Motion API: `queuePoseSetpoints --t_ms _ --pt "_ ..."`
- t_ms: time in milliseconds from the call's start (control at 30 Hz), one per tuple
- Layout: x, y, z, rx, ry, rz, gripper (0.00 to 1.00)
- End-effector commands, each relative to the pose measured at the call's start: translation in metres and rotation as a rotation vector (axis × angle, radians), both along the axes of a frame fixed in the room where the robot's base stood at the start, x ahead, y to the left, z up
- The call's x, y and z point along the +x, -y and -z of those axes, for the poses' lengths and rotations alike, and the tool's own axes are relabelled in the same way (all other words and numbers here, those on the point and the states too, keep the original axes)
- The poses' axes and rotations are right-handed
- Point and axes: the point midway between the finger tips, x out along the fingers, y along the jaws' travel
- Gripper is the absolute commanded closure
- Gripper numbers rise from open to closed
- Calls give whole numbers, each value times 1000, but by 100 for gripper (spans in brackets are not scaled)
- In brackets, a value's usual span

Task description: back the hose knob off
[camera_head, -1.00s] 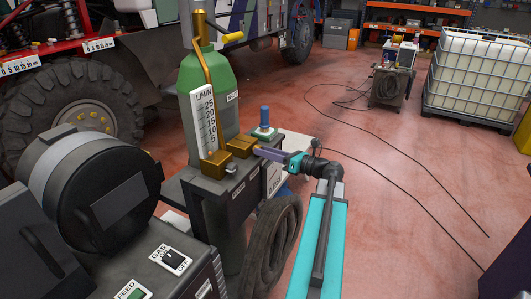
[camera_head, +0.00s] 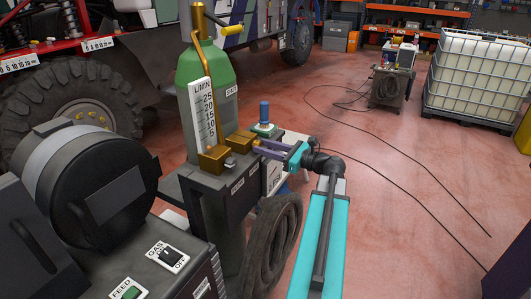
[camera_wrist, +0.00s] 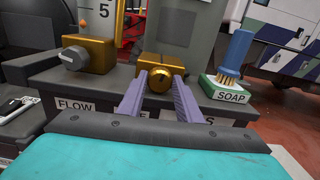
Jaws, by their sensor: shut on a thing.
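The hose knob is a round brass knob (camera_wrist: 160,81) on the front of a brass block (camera_wrist: 163,64) in the wrist view. In the head view the block (camera_head: 240,141) sits beside the green gas bottle (camera_head: 205,90). My gripper (camera_wrist: 160,90) has its two purple fingers on either side of the knob, shut on it. In the head view my gripper (camera_head: 262,148) reaches the block from the right. The label below the knob is partly hidden by the fingers.
A second brass block with a grey knob (camera_wrist: 75,58) stands to the left above the FLOW label. A SOAP holder (camera_wrist: 230,88) with a blue brush (camera_wrist: 236,52) stands close on the right. A coiled hose (camera_head: 272,240) hangs below. Open red floor (camera_head: 420,200) lies right.

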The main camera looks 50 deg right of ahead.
Motion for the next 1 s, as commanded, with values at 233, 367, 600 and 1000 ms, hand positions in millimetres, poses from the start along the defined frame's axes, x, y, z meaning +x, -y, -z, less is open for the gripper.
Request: queuePoseSetpoints --t_ms 233,367,600,1000 --pt "0 -1 3 -172 44 0 91" --pt "0 -1 2 -233 59 0 91" --pt "0 -1 0 -287 72 -1 91" --pt "0 -2 0 -289 74 -1 62"
